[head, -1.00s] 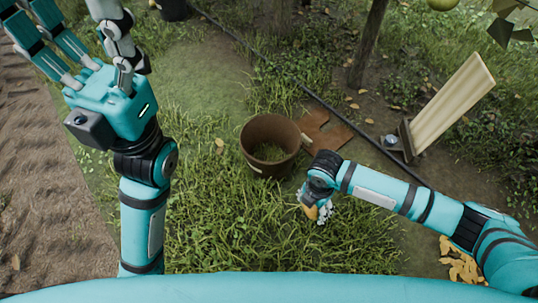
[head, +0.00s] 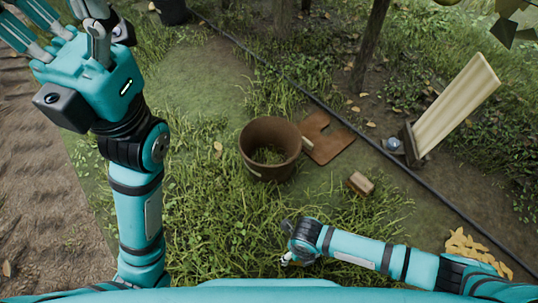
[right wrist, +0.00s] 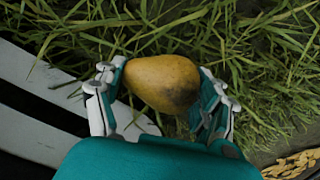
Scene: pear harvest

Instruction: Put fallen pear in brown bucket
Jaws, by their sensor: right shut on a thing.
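The yellow-brown pear (right wrist: 163,84) is between the fingers of my right gripper (right wrist: 160,92) in the right wrist view. The gripper is shut on it, over grass. In the head view my right gripper (head: 289,259) is near the lower middle, in front of the brown bucket, and the pear cannot be made out there. The brown bucket (head: 268,130) stands upright in the grass at the centre, with grass showing inside it. My left gripper (head: 58,28) is at the upper left, its fingers spread and empty, well away from the bucket.
A flat brown plate (head: 328,138) lies right of the bucket, with a small brown block (head: 361,183) nearer. A dark hose (head: 410,172) runs diagonally behind. A pale leaning board (head: 456,104) stands at right. Yellow leaves (head: 470,247) lie lower right.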

